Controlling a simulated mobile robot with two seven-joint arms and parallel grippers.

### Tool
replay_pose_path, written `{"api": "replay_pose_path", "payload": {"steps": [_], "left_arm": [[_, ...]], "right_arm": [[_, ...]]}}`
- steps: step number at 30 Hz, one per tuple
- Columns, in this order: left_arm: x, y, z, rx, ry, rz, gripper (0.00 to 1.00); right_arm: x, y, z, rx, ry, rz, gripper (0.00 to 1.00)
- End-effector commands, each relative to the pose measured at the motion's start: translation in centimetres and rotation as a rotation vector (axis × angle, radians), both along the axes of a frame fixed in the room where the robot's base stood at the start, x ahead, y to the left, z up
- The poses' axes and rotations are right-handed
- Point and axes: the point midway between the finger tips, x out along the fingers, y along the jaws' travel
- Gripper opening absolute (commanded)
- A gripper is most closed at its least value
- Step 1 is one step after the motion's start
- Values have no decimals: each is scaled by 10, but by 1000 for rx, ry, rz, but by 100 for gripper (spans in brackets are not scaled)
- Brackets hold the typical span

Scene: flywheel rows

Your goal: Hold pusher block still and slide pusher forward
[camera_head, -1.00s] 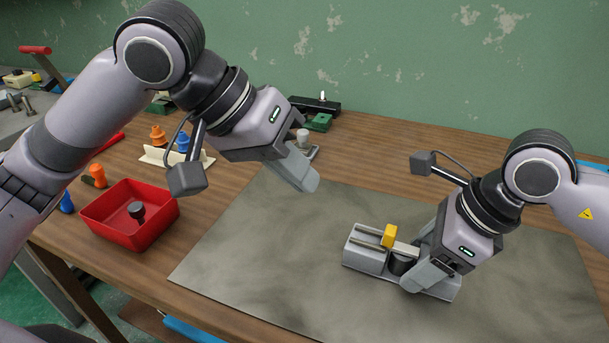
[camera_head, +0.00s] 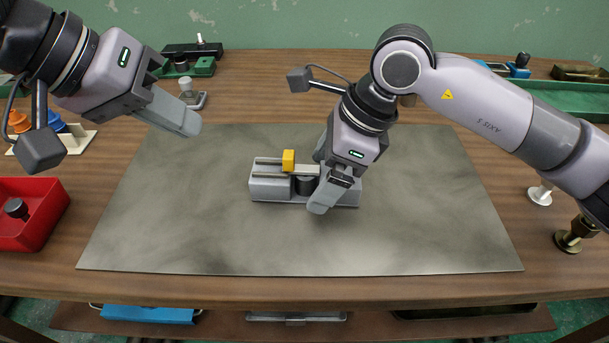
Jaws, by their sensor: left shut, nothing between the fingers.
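The pusher block (camera_head: 270,188) is a low grey fixture on the mat in the middle. It has a pale rail, a dark round part (camera_head: 305,186) and a yellow pusher tab (camera_head: 288,160) standing up from its top. My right gripper (camera_head: 322,190) is at the block's right half, with one finger in front of the block. Its other finger is mostly hidden, so I cannot tell whether it grips the block. My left gripper (camera_head: 186,122) is shut and empty, in the air to the left of the block and apart from it.
The grey mat (camera_head: 180,235) is clear around the block. A red bin (camera_head: 50,222) with a dark knob stands at the left. Green and black fixtures (camera_head: 190,60) stand at the back left. Brass and white parts (camera_head: 570,235) stand at the right edge.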

Motion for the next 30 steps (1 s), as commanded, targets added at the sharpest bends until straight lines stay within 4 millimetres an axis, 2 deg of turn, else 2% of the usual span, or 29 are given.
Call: {"api": "replay_pose_path", "payload": {"steps": [6, 10, 21, 27, 30], "left_arm": [[0, 0, 0, 0, 0, 0, 0], [0, 0, 0, 0, 0, 0, 0], [0, 0, 0, 0, 0, 0, 0], [0, 0, 0, 0, 0, 0, 0], [0, 0, 0, 0, 0, 0, 0]], "right_arm": [[0, -1, 0, -2, 1, -1, 94], [0, -5, 10, -2, 0, -1, 94], [-3, -33, 80, 0, -2, -2, 94], [-4, -44, 104, -1, 0, -1, 94], [-4, -46, 109, -1, 1, -1, 94]]}}
